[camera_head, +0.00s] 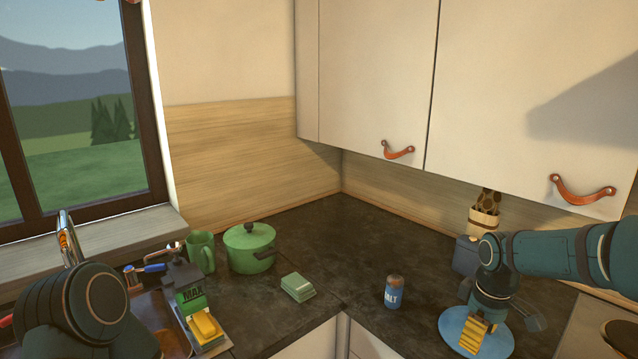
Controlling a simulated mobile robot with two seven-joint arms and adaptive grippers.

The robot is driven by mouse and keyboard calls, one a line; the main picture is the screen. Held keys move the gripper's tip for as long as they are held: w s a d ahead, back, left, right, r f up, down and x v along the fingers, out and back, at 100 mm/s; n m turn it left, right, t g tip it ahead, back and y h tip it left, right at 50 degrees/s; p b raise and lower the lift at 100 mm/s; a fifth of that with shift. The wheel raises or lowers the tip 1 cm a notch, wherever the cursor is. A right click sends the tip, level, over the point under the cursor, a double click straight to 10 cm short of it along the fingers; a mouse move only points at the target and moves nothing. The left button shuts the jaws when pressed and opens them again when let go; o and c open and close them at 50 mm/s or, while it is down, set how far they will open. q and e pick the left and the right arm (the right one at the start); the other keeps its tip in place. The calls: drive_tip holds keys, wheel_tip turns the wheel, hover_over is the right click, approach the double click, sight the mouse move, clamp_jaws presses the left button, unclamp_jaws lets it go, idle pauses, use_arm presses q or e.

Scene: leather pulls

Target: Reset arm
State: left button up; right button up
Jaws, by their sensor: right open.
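My right arm comes in from the right edge and bends down at the wrist. My right gripper (502,309) is open, with its fingers spread above a round blue plate (497,345). No object shows held in the right gripper. A rounded dark link of my left arm fills the lower left, and I cannot make out the left gripper.
A green pot (250,250), a green mug (201,252), a green sponge-like block (298,287) and a blue salt shaker (393,292) stand on the dark counter (345,225). A utensil holder (483,220) is behind my right wrist. Cupboards with leather pulls (398,151) hang above.

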drive_tip(key=a+f+m+y, duration=0.2)
drive_tip(key=a+f, duration=0.6)
drive_tip(key=f, duration=0.5)
drive_tip(key=s+a+f+m+t+y, duration=0.1)
drive_tip(key=s+a+f+m, duration=0.6)
drive_tip(key=s+a+f, duration=0.6)
drive_tip(key=s+f, duration=0.1)
drive_tip(key=s, duration=0.3)
drive_tip(key=shift+f+m+y, duration=0.15)
drive_tip(key=shift+m+y, duration=0.15)
drive_tip(key=shift+m, duration=0.1)
drive_tip(key=shift+s, duration=0.1)
